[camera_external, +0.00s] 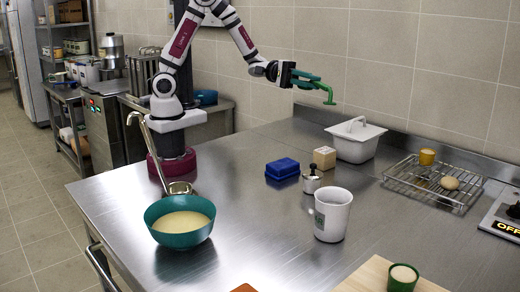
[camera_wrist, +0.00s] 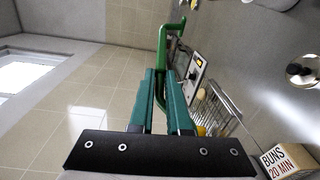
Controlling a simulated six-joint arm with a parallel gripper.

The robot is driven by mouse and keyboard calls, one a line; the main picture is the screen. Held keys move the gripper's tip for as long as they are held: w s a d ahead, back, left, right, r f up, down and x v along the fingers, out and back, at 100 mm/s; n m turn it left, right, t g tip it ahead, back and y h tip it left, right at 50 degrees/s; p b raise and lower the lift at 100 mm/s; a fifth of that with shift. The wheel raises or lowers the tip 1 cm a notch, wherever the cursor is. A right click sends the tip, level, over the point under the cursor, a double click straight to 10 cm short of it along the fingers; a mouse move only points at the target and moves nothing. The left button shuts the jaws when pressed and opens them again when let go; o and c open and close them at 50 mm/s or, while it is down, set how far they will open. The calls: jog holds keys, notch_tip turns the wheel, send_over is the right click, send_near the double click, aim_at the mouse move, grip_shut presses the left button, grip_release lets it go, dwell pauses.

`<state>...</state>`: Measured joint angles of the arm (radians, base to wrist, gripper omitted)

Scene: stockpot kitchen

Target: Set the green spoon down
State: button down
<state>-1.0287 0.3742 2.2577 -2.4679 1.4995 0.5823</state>
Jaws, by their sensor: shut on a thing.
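The green spoon (camera_external: 328,94) is in the air above the back of the steel table, near the wall. My gripper (camera_external: 313,80) is shut on it, and the spoon's hooked end points down beyond the fingertips. In the wrist view, the spoon (camera_wrist: 164,42) sticks out past the teal fingers of my gripper (camera_wrist: 163,76), with its bent end toward the top. The part between the fingers is mostly hidden. The spoon touches nothing else that I can see.
A white mug (camera_external: 331,218) and teal bowl (camera_external: 180,238) are nearer. Bare steel lies between.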

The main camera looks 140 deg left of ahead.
jog(key=s+a+f+n+y, duration=0.1)
jog(key=s+a+f+y, duration=0.1)
jog(key=s+a+f, duration=0.6)
jog(key=n+g+y, duration=0.2)
jog(key=n+y, duration=0.2)
jog(key=y, duration=0.3)
send_over(272, 142)
notch_tip(272, 142, down, 12)
jog(key=shift+w+d+f, duration=0.1)
jog(key=shift+d+f, duration=0.05)
jog(key=shift+f, duration=3.2)
jog(key=shift+f, duration=0.65)
